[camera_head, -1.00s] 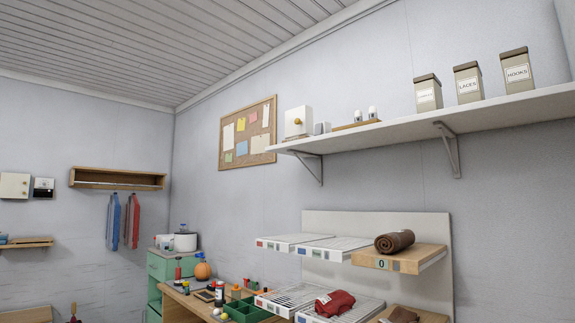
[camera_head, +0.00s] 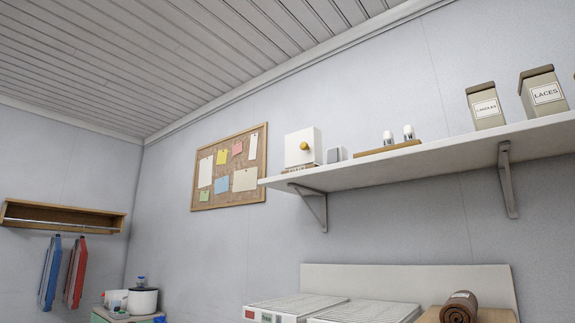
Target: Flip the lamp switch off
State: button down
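A white box with a round yellow knob (camera_head: 303,147) stands at the left end of the high wall shelf (camera_head: 410,160). I cannot tell whether either one is the lamp switch, and no lamp is plainly recognisable. Two small white-topped items (camera_head: 398,134) stand on or by a wooden strip (camera_head: 387,149) farther right on the shelf. My gripper and arm are not in view.
Labelled canisters (camera_head: 486,108) stand on the shelf's right part. Below are white slatted trays (camera_head: 300,308) and a brown roll (camera_head: 459,307) on a wooden board. A cork board (camera_head: 229,168) hangs left of the shelf. A wooden rack (camera_head: 62,215) is at far left.

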aim_at(332, 153)
jog(key=i+j, duration=0.15)
jog(key=j, duration=0.25)
jog(key=i+j, duration=0.15)
jog(key=j, duration=0.25)
jog(key=i+j, duration=0.1)
jog(key=j, duration=0.3)
jog(key=i+j+u, duration=0.1)
jog(key=j, duration=0.3)
jog(key=i, duration=0.05)
